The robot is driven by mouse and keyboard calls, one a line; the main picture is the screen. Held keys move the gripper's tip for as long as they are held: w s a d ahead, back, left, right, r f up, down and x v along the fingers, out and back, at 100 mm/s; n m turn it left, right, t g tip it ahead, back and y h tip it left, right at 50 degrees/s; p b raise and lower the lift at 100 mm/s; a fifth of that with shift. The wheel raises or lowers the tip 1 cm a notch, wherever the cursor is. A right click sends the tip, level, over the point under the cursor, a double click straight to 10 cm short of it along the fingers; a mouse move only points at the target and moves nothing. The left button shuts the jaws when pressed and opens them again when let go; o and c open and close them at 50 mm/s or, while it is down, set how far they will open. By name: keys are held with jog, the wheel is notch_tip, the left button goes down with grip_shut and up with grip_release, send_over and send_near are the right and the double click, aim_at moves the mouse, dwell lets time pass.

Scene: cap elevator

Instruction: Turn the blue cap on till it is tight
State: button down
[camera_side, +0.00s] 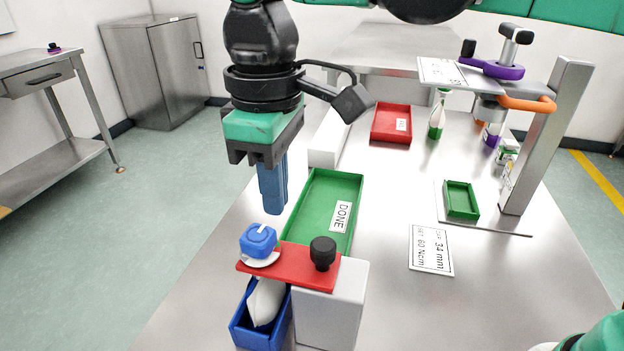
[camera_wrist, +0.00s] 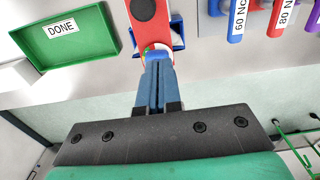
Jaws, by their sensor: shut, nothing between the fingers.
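The blue cap (camera_side: 258,239) sits on a white collar held at the left end of a red plate (camera_side: 292,265). A white pouch-like body (camera_side: 265,300) hangs below it into a blue bin (camera_side: 246,331). My gripper (camera_side: 273,210) is shut and empty, its blue fingers pointing down. In the side view the fingertips are above the cap and slightly to its right, apart from it. In the wrist view my fingers (camera_wrist: 154,66) hide most of the cap area. How tightly the cap sits cannot be told.
A black knob (camera_side: 322,252) stands on the red plate, which rests on a grey block (camera_side: 330,307). A green DONE tray (camera_side: 349,190) lies behind. A red tray (camera_side: 391,122), a label card (camera_side: 432,249) and a metal stand (camera_side: 545,140) are farther off.

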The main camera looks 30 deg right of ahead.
jog(key=shift+w+d+f, duration=0.2)
jog(key=shift+d+f, duration=0.05)
jog(key=shift+f, duration=0.75)
jog(key=shift+w+d+f, duration=0.15)
jog(key=shift+d+f, duration=0.15)
jog(key=shift+f, duration=0.7)
jog(key=shift+w+d+f, duration=0.2)
jog(key=shift+d+f, duration=0.05)
jog(key=shift+f, duration=0.75)
jog(key=shift+w+a, duration=0.3)
jog(key=shift+a, duration=0.2)
jog(key=shift+s+a, duration=0.5)
jog(key=shift+s+d, duration=0.1)
jog(key=shift+s+d, duration=0.1)
jog(key=shift+s, duration=0.1)
notch_tip(320, 180, up, 6)
dwell(0.3)
jog(key=shift+d, duration=0.15)
